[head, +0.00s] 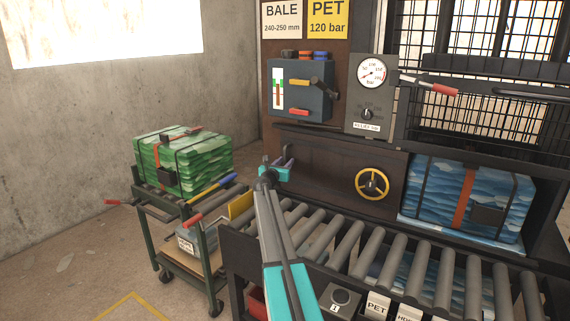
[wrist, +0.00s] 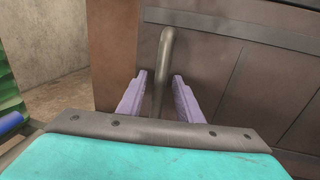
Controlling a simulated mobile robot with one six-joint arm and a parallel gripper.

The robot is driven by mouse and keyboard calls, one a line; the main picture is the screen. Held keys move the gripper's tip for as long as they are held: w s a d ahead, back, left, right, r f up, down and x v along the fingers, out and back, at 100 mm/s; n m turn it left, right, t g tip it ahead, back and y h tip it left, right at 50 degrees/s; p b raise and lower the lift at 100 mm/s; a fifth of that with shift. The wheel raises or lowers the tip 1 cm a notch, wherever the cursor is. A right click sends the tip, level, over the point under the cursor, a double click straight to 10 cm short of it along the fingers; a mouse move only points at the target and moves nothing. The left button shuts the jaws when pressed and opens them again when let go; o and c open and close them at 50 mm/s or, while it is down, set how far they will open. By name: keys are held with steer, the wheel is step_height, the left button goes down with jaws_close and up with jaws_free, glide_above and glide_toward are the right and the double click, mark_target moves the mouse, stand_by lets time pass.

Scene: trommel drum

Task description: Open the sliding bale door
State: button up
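The bale door, a dark brown panel (head: 325,172) on the front of the press, stands left of an opening with a blue strapped bale (head: 465,200) in it. A grey upright bar handle (wrist: 165,60) is on the dark brown panel in the wrist view. My gripper (head: 281,160) is at the panel's left end; in the wrist view its two purple fingers (wrist: 160,95) stand apart on either side of the bar, with gaps visible on both sides.
A yellow handwheel (head: 372,184) sits on the panel. A roller conveyor (head: 385,260) runs below in front. A cart (head: 145,215) with a green bale (head: 185,158) stands left. A gauge box (head: 370,95) and a lever with red grip (head: 445,90) are above.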

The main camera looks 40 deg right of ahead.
steer(key=v, duration=1.3)
steer(key=shift+a+b, duration=0.35)
steer(key=shift+s+r, duration=0.1)
steer(key=shift+s, duration=0.05)
stand_by(0.5)
